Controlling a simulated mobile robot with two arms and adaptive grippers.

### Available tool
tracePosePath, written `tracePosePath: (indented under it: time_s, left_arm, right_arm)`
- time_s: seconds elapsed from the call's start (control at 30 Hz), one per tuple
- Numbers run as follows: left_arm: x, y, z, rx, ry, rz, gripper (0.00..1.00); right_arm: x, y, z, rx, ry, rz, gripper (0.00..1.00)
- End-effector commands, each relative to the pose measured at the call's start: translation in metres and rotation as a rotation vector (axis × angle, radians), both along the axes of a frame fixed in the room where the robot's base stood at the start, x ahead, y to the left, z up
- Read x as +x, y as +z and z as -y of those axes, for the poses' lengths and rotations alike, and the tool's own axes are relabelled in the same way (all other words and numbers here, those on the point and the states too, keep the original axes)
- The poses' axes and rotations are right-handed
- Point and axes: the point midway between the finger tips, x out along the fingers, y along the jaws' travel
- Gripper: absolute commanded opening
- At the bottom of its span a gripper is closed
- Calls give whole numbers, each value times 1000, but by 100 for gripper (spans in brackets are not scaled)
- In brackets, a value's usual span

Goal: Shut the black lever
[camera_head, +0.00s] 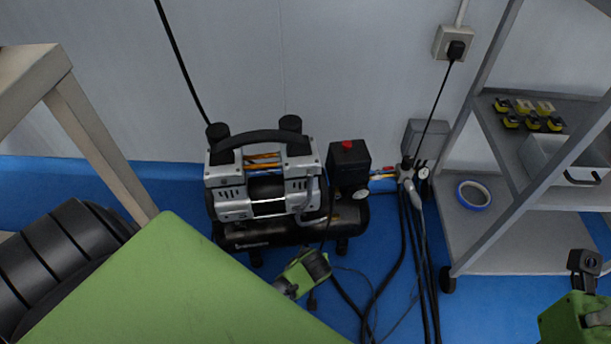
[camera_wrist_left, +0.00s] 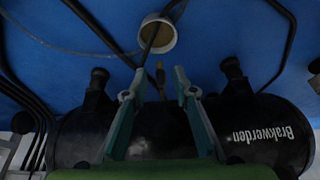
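My left gripper (camera_wrist_left: 159,84) is open in the left wrist view, its two green fingers apart in front of the dark compressor tank (camera_wrist_left: 262,118). A small brass-coloured fitting (camera_wrist_left: 160,75) shows between the fingertips, apparently ungripped. A thin dark part (camera_wrist_left: 152,42) lies just beyond it, across a round beige cup; I cannot tell whether this is the black lever. In the head view the compressor (camera_head: 262,182) stands against the wall, with my left wrist low in front of it. My right gripper (camera_head: 585,263) is at the lower right, away from the compressor; its opening is unclear.
Black hoses (camera_head: 412,260) run down to the floor right of the compressor. A grey shelf rack (camera_head: 470,235) on casters holds a tape roll (camera_head: 473,195) and yellow-black parts. A table leg (camera_head: 100,150) stands at left. Black compressor feet (camera_wrist_left: 230,68) flank the fingers.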

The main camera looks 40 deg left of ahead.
Motion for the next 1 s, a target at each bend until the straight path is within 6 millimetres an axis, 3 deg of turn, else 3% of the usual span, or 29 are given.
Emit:
tracePosePath:
  time_s: [0.03, 0.13, 0.57, 0.77, 1.0]
  left_arm:
    - [0, 0, 0, 0, 0, 0, 26]
    - [0, 0, 0, 0, 0, 0, 0]
    - [-2, 2, -2, 1, -35, -1, 0]
    - [-6, 5, -7, 2, -138, -2, 0]
    - [-9, 4, -14, 2, -303, -2, 0]
  right_arm:
    - [0, 0, 0, 0, 0, 0, 16]
    - [0, 0, 0, 0, 0, 0, 16]
    - [-2, 7, 1, 3, 1, 3, 16]
    - [-3, -6, 2, 5, 4, -82, 16]
    - [-4, 17, 3, 7, 4, -76, 16]
